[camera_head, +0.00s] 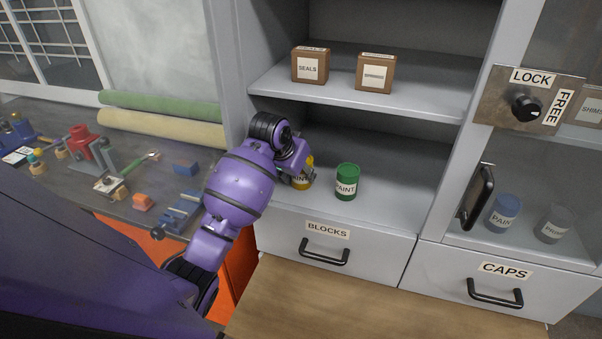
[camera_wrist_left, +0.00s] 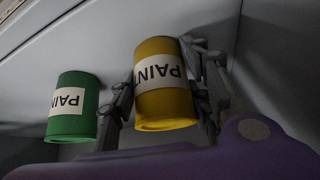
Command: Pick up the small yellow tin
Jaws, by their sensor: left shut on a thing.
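The small yellow tin (camera_head: 304,181) carries a white PAINT label and is on the lower shelf of the open cabinet, partly hidden by my left gripper (camera_head: 293,179). In the left wrist view the yellow tin (camera_wrist_left: 164,84) is between the two fingers of my left gripper (camera_wrist_left: 163,98), which is shut on it. I cannot tell whether the tin touches the shelf. A green paint tin (camera_head: 347,182) stands to its right and also shows in the left wrist view (camera_wrist_left: 72,108). My right gripper is not in view.
Boxes marked SEALS (camera_head: 310,66) and SHIMS (camera_head: 375,73) stand on the upper shelf (camera_head: 350,94). Drawers marked BLOCKS (camera_head: 328,254) and CAPS (camera_head: 500,286) are shut below. A glass door at right covers blue (camera_head: 503,213) and grey (camera_head: 554,224) tins. A cluttered workbench (camera_head: 75,150) is at left.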

